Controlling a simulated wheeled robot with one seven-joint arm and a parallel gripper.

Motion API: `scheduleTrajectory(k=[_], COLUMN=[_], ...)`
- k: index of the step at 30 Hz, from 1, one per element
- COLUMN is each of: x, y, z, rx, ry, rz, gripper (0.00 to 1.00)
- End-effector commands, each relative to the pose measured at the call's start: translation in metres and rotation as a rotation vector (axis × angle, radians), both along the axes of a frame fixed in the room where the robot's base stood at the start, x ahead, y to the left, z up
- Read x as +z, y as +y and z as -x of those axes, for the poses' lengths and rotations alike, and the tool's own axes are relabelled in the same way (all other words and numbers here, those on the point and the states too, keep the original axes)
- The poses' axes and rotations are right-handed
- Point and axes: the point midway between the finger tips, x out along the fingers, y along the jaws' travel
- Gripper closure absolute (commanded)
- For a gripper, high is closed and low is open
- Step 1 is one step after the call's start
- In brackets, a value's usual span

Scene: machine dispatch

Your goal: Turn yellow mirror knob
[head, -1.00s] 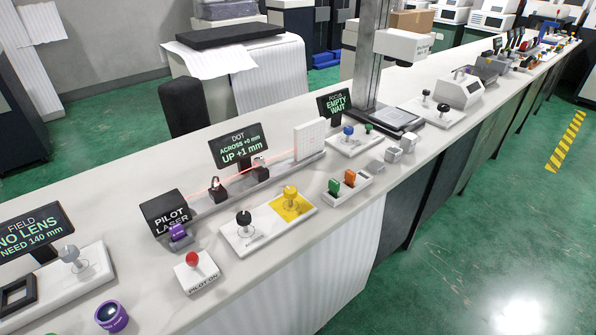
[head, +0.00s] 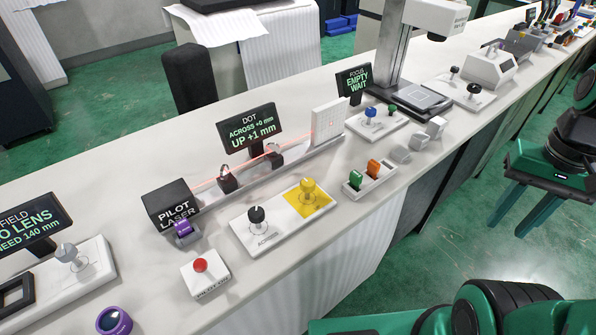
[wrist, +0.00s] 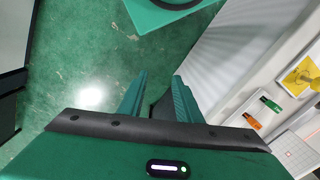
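The yellow mirror knob (head: 308,188) stands upright on the yellow patch of a white base plate (head: 270,243) on the bench, right of a black knob (head: 257,217). In the wrist view the yellow patch and knob (wrist: 303,74) show at the right edge. My gripper (wrist: 158,88) is open and empty, with its two green fingers apart over the green floor. It is off the bench front, well away from the knob.
The pilot laser box (head: 170,205) and red button box (head: 205,275) are left of the plate. A "DOT" display (head: 250,130) reading "UP +1 mm" stands behind. A holder with green and orange pieces (head: 370,183) is to the right. The floor in front is clear.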

Motion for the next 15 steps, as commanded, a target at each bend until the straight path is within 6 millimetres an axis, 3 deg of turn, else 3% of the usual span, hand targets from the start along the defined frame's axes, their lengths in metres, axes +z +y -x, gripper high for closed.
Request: scheduleTrajectory(k=[5, 7, 9, 12, 15], x=[0.000, 0.001, 0.007, 0.011, 0.018], y=[0.000, 0.000, 0.002, 0.007, 0.028], z=[0.000, 0.002, 0.008, -0.008, -0.035], rx=[0.000, 0.004, 0.020, 0.081, 0.195], ry=[0.000, -0.002, -0.015, -0.015, -0.015], rz=[0.000, 0.000, -0.001, -0.002, -0.004], gripper=[0.69, 0.54, 0.54, 0.54, 0.54])
